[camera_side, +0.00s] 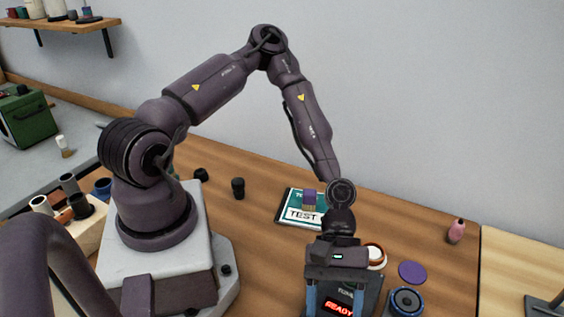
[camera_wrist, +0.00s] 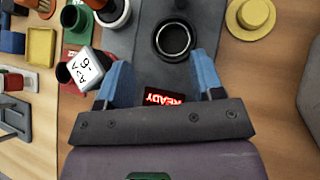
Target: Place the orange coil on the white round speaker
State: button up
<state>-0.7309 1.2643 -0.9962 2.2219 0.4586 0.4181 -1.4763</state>
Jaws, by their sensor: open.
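My gripper (camera_side: 334,300) points down over a dark grey device with a red READY display (camera_side: 339,308). Its blue fingers are apart with nothing between them; it also shows in the wrist view (camera_wrist: 160,62). A white round thing with a reddish-brown band (camera_side: 376,257) stands just right of my wrist in the side view, partly hidden by it. In the wrist view, a white-rimmed round thing with a dark centre (camera_wrist: 113,12) is cut by the top edge; it may be the white round speaker. I cannot make out the orange coil with certainty.
A black ring (camera_wrist: 173,38) lies on the device, beyond my fingertips in the wrist view. A white labelled block (camera_wrist: 86,69) is close beside one finger. A purple disc (camera_side: 412,272) and a blue round part (camera_side: 406,301) are at the right. A TEST box (camera_side: 303,215) lies behind.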

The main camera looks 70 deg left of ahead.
jog(key=w+a+r+m+t+y, duration=0.1)
jog(key=a+r+m+y, duration=0.3)
jog(key=a, duration=0.3)
jog(key=a+r+m+t+y, duration=0.1)
jog(key=a+r+m+y, duration=0.3)
jog(key=a, duration=0.4)
jog(key=s+a+r+m+t, duration=0.1)
jog(key=s+r+m+t, duration=0.1)
jog(key=r, duration=0.8)
jog(key=s+a+r+m+t+y, duration=0.1)
jog(key=s+r+m+t, duration=0.1)
jog(key=r+t, duration=0.3)
jog(key=v, duration=0.5)
jog(key=shift+w+a+r, duration=0.15)
jog(key=shift+w+a, duration=0.1)
